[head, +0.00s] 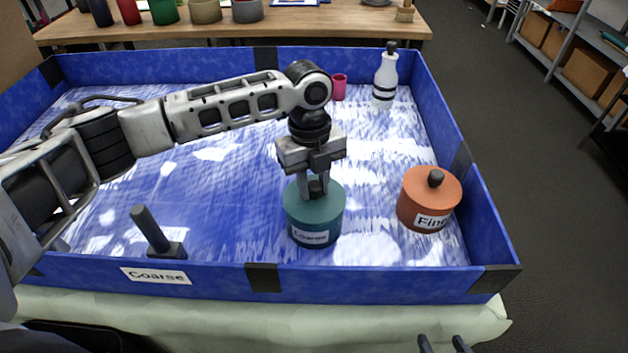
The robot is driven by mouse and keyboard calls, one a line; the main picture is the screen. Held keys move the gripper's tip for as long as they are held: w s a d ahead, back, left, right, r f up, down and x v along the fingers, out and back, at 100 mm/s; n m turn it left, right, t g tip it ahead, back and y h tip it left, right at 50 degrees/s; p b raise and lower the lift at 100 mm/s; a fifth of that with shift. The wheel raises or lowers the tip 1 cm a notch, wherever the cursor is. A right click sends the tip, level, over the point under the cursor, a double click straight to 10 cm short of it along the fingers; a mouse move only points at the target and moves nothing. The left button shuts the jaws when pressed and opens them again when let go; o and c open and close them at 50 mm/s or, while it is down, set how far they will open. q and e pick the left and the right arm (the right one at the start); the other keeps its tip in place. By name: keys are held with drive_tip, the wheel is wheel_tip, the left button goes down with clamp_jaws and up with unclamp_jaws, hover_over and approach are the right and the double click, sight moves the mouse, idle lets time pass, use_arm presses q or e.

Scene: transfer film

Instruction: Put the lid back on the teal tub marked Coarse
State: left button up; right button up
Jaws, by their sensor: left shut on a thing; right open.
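The teal tub (316,222) marked Coarse stands upright in the front middle of the blue tray. Its teal lid (332,192) appears on top of it, with a dark knob at the centre. Whether the lid is fully seated cannot be told. My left gripper (315,190) points straight down over the tub and is shut on the lid's knob. My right gripper (444,345) shows only as two dark fingertips at the bottom edge, apart and empty, outside the tray.
An orange tub (417,211) marked Fine, with its lid on, stands to the right. A white bottle (385,80) and a pink cup (339,88) stand at the back. A dark upright handle on a block (160,245) stands front left.

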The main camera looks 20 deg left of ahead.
use_arm(q)
drive_tip(key=shift+p, duration=0.45)
idle(0.5)
drive_tip(key=shift+f+p, duration=0.1)
drive_tip(key=shift+p, duration=0.25)
idle(0.5)
idle(0.6)
drive_tip(key=shift+p, duration=0.45)
drive_tip(key=shift+f, duration=0.1)
drive_tip(key=o, duration=1.5)
